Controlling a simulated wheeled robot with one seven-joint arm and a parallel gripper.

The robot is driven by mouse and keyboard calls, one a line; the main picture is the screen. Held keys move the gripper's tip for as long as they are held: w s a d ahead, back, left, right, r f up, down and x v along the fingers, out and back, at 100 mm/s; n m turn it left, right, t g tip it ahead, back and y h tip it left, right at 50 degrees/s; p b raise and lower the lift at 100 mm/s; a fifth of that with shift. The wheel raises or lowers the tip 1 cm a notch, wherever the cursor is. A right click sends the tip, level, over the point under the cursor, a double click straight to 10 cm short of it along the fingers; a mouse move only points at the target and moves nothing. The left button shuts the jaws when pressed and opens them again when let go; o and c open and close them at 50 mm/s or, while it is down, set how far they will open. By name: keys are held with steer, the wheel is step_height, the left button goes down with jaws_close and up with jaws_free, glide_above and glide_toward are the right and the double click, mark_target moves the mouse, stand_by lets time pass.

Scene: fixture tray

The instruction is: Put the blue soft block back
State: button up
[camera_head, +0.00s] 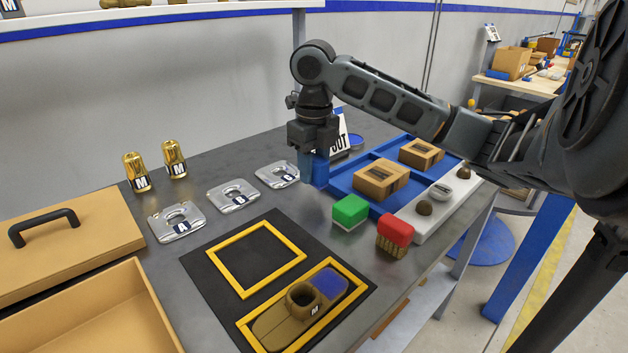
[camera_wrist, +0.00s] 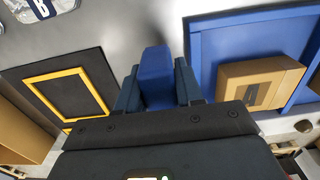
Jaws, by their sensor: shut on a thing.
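In the wrist view the block (camera_wrist: 157,75) sits between the two fingers. A black mat (camera_head: 212,278) holds two yellow frames. The far frame (camera_head: 256,259) is empty; the near frame (camera_head: 352,285) holds a brown piece marked M with a blue part at its right end.
A green block (camera_head: 350,211) and a red-topped brush (camera_head: 395,234) stand right of the mat. The blue tray (camera_head: 343,182) holds cardboard boxes. Metal plates (camera_head: 177,222), gold cylinders (camera_head: 136,171) and a tan case (camera_head: 70,235) are at left. Bare table lies between plates and mat.

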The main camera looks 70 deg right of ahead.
mark_target(314, 182)
steer(key=shift+f, duration=1.85)
steer(key=shift+f, duration=0.1)
steer(key=shift+f, duration=0.15)
steer(key=o, duration=0.7)
steer(key=shift+c, duration=0.2)
steer(key=shift+r, duration=0.25)
step_height(314, 182, up, 12)
